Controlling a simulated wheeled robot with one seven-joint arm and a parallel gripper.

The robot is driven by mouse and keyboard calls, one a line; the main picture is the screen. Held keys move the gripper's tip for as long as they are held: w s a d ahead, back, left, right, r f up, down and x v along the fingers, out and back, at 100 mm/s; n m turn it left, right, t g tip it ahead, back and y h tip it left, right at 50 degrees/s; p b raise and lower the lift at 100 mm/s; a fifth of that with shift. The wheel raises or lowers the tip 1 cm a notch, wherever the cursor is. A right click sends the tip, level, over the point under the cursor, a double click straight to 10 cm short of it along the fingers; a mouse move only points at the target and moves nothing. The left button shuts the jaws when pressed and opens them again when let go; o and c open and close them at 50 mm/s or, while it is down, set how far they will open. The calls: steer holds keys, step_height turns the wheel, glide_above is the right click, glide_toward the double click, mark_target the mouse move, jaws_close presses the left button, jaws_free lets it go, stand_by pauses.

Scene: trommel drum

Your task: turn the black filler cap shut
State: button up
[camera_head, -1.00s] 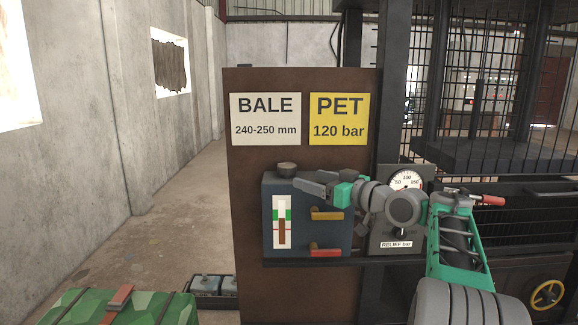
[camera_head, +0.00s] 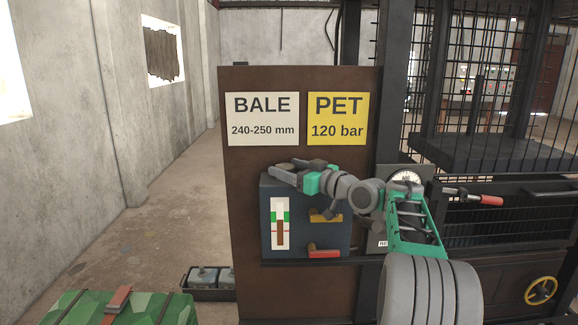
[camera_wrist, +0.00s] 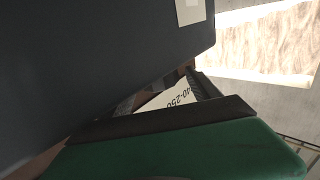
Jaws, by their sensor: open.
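A dark blue tank (camera_head: 306,235) with a level gauge and two levers stands on a shelf on the brown panel. My gripper (camera_head: 288,169) is over the tank's top left, its jaws open and pointing left. The black filler cap sits on that part of the tank top. It is now largely covered by my fingers, and I cannot tell whether it lies between them or whether they touch it. In the wrist view a large dark surface fills the upper left, and green and dark parts of my gripper cross the bottom. The cap cannot be made out there.
The brown panel (camera_head: 240,190) rises behind the tank with a white BALE sign (camera_head: 262,118) and a yellow PET sign (camera_head: 338,118). A pressure gauge (camera_head: 405,176) is partly behind my arm. A green patterned case (camera_head: 80,310) is at lower left.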

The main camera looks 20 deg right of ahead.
steer(key=shift+c, duration=0.4)
steer(key=c, duration=1.3)
steer(key=shift+f, duration=0.1)
